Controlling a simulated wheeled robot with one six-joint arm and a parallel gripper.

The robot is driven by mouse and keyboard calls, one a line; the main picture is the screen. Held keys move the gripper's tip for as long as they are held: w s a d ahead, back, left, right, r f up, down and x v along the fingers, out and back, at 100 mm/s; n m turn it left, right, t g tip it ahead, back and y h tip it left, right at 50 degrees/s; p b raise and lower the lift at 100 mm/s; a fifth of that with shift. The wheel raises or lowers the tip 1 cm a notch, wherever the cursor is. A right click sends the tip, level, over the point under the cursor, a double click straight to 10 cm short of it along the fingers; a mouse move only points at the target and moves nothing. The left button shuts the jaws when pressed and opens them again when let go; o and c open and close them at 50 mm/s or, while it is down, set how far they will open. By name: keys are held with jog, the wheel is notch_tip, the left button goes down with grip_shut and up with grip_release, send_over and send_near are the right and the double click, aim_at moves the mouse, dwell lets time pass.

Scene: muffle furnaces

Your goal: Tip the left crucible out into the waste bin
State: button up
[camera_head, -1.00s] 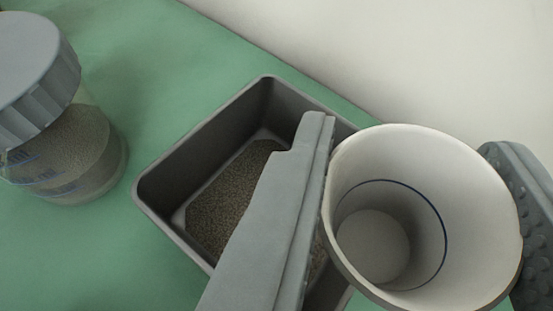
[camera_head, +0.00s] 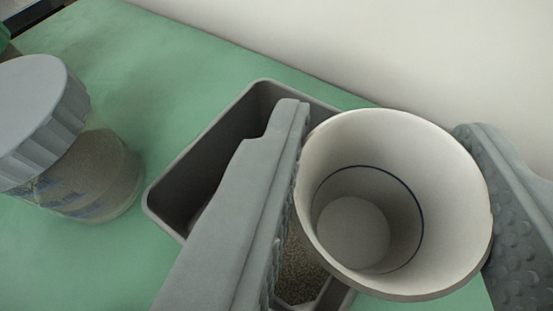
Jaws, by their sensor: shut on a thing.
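A white crucible (camera_head: 440,190) with a thin dark blue ring inside is held between the two grey fingers of my gripper (camera_head: 385,195). I look down into its open mouth, and its inside looks empty down to the grey bottom. My gripper is shut on it. The waste bin (camera_head: 178,190) is a dark grey rectangular tub behind and below the left finger. Brown granules (camera_head: 302,268) lie on the bin's floor, partly hidden by the finger and the crucible.
A clear jar (camera_head: 85,180) with a grey ridged lid and grey-brown granules stands left of the bin. The green bench top (camera_head: 160,60) is clear behind them. A pale wall (camera_head: 400,50) rises along the back right. A dark object edge shows at the top left corner.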

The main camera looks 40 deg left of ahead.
dwell(0.3)
jog(key=shift+r, duration=2.45)
